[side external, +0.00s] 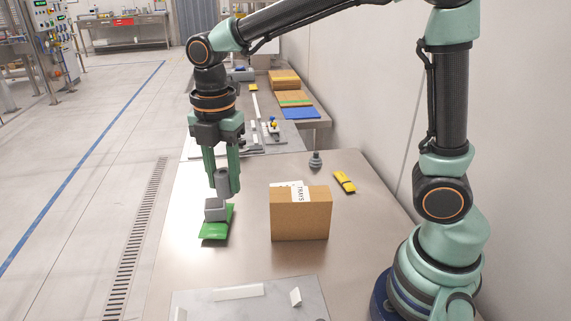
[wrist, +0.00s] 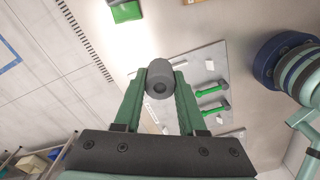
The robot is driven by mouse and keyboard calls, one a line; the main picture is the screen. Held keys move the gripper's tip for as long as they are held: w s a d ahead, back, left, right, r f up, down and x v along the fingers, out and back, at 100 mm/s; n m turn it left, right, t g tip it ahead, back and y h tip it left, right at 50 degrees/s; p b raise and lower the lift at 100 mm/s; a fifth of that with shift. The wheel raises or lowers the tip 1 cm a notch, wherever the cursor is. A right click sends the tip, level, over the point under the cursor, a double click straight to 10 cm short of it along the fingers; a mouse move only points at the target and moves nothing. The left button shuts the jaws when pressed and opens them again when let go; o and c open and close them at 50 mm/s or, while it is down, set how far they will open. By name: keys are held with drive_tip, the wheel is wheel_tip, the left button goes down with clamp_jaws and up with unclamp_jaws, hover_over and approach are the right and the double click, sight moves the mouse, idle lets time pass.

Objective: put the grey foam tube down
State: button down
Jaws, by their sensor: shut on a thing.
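The grey foam tube (side external: 222,182) is between the two green fingers of my gripper (side external: 222,188) in the side external view. My gripper is shut on it, above the metal table (side external: 252,255). In the wrist view the tube (wrist: 159,79) shows end-on, with a dark hole in its middle, and the fingers press its sides. In the side external view the tube appears just above a grey block (side external: 215,209), which rests on a green packet (side external: 215,230). I cannot tell the exact height of the tube over the table.
A brown cardboard box (side external: 300,217) stands right of the green packet. Behind it are a dark grey suction cup-like piece (side external: 316,160) and a yellow item (side external: 344,181). A grey plate (side external: 250,306) lies at the front, with green-handled tools (wrist: 212,103) on a plate in the wrist view.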

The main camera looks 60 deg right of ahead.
drive_tip(key=s+d+m, duration=0.3)
drive_tip(key=d+m, duration=0.5)
drive_tip(key=d, duration=1)
drive_tip(key=s+d+m, duration=0.8)
drive_tip(key=s+d, duration=0.3)
drive_tip(key=d, duration=0.2)
wheel_tip(320, 180, down, 19)
drive_tip(key=shift+a+f, duration=0.15)
drive_tip(key=shift+f, duration=0.05)
drive_tip(key=shift+f, duration=0.15)
drive_tip(key=shift+c, duration=2.4)
unclamp_jaws()
